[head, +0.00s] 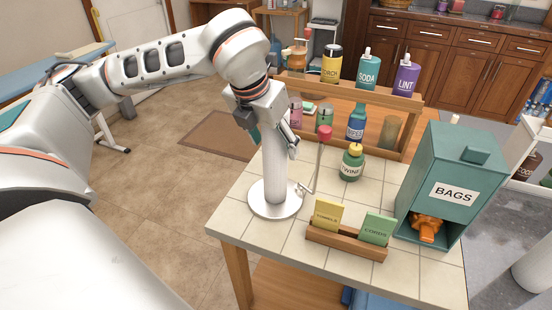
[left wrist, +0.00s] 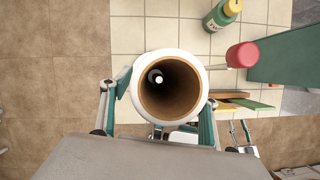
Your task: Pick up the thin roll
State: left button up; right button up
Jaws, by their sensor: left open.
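The thin roll (head: 274,165) is a narrow white upright roll on a holder with a round white base (head: 262,208), at the table's left side. In the left wrist view I look down into the roll (left wrist: 202,82), with its brown hollow core and a pale rod tip inside. My left gripper (head: 270,128) is over the roll's top, pointing down. It is open, with one finger on each side of the roll in the left wrist view (left wrist: 157,118). Whether a finger touches the roll I cannot tell. My right gripper is not in view.
A red-knobbed rod (head: 325,134) stands close beside the roll. A green TWINE bottle (head: 351,165), a card holder (head: 345,243) and a teal BAGS box (head: 440,175) are to the right. A wooden rack (head: 420,98) of bottles stands behind. Left of the table is open floor.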

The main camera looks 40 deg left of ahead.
pick_arm(q)
jog(key=shift+x, duration=0.85)
jog(key=shift+r, duration=0.15)
jog(key=c, duration=1.2)
